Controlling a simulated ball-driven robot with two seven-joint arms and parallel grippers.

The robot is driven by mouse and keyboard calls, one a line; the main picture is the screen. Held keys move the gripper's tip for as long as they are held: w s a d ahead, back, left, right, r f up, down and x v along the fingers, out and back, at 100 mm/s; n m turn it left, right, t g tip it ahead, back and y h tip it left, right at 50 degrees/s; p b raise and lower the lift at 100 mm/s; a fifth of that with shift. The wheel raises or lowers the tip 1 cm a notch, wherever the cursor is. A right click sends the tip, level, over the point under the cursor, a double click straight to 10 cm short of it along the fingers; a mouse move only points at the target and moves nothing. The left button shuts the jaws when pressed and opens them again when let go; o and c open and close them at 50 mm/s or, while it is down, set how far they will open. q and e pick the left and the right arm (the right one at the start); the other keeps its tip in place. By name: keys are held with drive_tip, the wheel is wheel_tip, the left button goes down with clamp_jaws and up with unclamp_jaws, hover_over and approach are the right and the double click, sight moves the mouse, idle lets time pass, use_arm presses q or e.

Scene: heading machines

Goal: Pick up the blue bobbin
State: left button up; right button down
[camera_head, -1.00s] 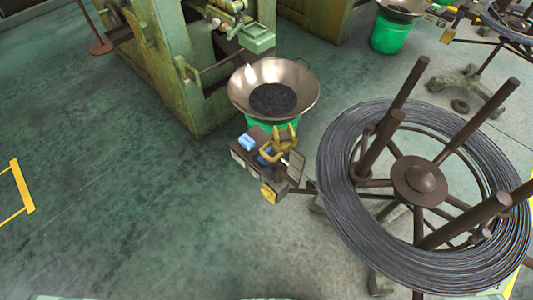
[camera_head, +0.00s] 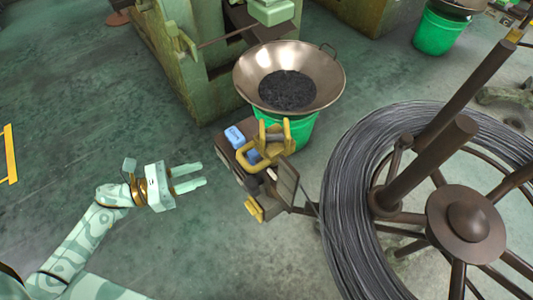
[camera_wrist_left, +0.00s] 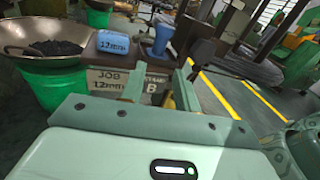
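The blue bobbin (camera_head: 252,156) stands on a small dark box-like stand, partly hidden by a yellow clamp-like part in the head view. In the left wrist view the bobbin (camera_wrist_left: 159,38) shows as a blue spool with a narrow waist, ahead of the fingers. My left gripper (camera_head: 204,174) is open and empty, left of the stand and apart from it. In the left wrist view its fingers (camera_wrist_left: 162,66) point toward the stand, with the bobbin beyond the gap between them. My right gripper is not in view.
A blue block marked 12mm (camera_wrist_left: 113,43) sits beside the bobbin; it also shows in the head view (camera_head: 235,136). A metal pan (camera_head: 325,75) on a green bucket (camera_head: 300,130) stands behind. A large wire coil (camera_head: 345,190) is at right.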

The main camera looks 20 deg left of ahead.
sight(256, 156)
use_arm(q)
drive_tip(key=shift+m, duration=0.4)
drive_tip(key=b+x, duration=0.2)
drive_tip(key=x, duration=1.4)
drive_tip(key=shift+d, duration=0.25)
drive_tip(key=shift+r, duration=0.1)
clamp_jaws()
